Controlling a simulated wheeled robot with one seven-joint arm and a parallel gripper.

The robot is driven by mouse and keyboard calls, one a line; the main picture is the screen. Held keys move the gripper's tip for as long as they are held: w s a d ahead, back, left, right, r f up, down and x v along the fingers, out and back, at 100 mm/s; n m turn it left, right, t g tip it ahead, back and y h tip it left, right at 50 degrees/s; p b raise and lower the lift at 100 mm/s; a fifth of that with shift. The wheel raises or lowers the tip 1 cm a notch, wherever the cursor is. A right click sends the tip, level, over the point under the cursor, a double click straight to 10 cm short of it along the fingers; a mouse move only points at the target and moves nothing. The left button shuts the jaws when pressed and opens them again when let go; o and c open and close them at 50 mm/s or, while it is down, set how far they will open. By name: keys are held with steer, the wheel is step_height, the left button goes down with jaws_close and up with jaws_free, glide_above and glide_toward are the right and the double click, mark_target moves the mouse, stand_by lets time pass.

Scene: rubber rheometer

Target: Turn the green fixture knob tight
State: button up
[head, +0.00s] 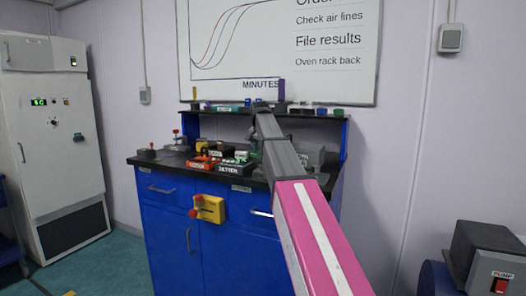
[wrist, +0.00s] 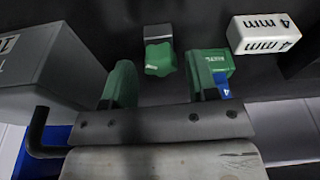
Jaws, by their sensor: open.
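The green fixture knob (wrist: 160,60) is in the upper middle of the wrist view, with a ribbed edge, against a small grey metal block (wrist: 157,33). My gripper (wrist: 163,76) is open, with one green finger to the left of the knob and the other to its right. The knob lies between the finger lines, beyond the tips or level with them; I cannot tell which. No contact shows. In the head view my arm reaches over the bench and hides the knob.
A white "4 mm" block (wrist: 263,34) lies right of the knob. A large grey box (wrist: 48,62) and a black bent handle (wrist: 40,135) are close on the left. The blue bench (head: 165,222) carries several small items, with a shelf (head: 215,112) behind.

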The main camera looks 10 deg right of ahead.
steer(key=n+y, duration=0.1)
steer(key=n, duration=0.4)
steer(key=shift+d, duration=0.1)
steer(key=n+y, duration=0.1)
steer(key=n, duration=0.5)
steer(key=shift+d, duration=0.1)
steer(key=c, duration=0.8)
steer(key=m, duration=0.4)
steer(key=shift+m+h, duration=0.3)
steer(key=shift+h, duration=0.1)
steer(key=m, duration=0.2)
steer(key=m+h, duration=0.1)
steer(key=m, duration=0.1)
steer(key=shift+a+m, duration=0.2)
steer(key=shift+m, duration=0.1)
